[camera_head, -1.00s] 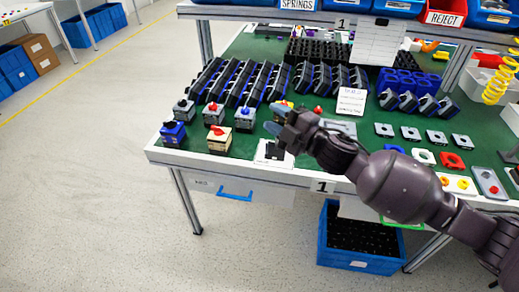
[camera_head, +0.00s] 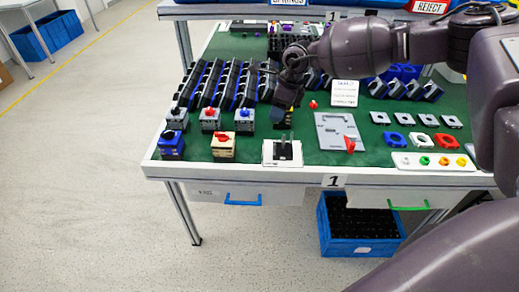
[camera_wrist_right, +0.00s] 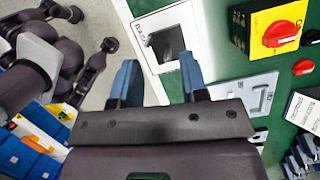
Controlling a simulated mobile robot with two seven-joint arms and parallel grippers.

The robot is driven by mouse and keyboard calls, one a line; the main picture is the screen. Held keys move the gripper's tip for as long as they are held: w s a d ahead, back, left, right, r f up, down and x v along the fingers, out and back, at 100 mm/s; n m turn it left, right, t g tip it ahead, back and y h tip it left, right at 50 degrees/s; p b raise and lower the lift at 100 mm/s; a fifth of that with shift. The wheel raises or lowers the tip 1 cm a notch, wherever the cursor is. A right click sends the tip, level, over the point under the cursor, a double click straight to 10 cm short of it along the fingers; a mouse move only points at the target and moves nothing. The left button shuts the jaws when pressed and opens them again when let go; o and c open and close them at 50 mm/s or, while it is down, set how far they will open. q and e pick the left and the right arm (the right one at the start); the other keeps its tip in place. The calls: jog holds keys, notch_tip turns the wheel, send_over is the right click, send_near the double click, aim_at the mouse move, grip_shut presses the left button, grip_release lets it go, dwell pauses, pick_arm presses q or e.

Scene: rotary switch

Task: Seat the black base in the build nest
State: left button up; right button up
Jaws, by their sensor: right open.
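The build nest (camera_head: 269,159) is a white plate near the front edge of the green table. The black base (camera_head: 285,152) sits inside its square area, with thin upright posts beside it. I cannot tell whether it is fully down. In the right wrist view the nest (camera_wrist_right: 150,25) and the dark base (camera_wrist_right: 164,44) show beyond the fingertips. My right gripper (camera_head: 284,108) is above and behind the nest, apart from it. Its blue fingers (camera_wrist_right: 158,65) are open with nothing between them. My left gripper is not in view.
Finished switches (camera_head: 222,146) stand left of the nest. A grey plate (camera_head: 338,132) with a red part lies to its right. Rows of black and blue parts (camera_head: 225,84) stand behind. A blue bin (camera_head: 360,228) is under the table.

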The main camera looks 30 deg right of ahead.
jog(key=d+n+h, duration=0.1)
jog(key=h, duration=0.1)
jog(key=n+g, duration=0.1)
jog(key=g, duration=0.1)
send_over(283, 148)
jog(key=d, duration=0.1)
jog(key=shift+h, duration=0.4)
jog(key=f, duration=0.4)
jog(key=f+b, duration=0.1)
jog(key=f, duration=0.1)
jog(key=shift+w+d+f, duration=0.2)
jog(key=shift+w+f, duration=0.05)
jog(key=shift+w, duration=0.05)
jog(key=shift+s+a+f+b, duration=0.1)
jog(key=shift+a+f+b, duration=0.15)
jog(key=shift+f, duration=1.1)
jog(key=shift+a+f+b, duration=0.15)
jog(key=shift+a+f, duration=0.2)
jog(key=shift+f, duration=1)
jog(key=shift+r, duration=0.15)
grip_shut()
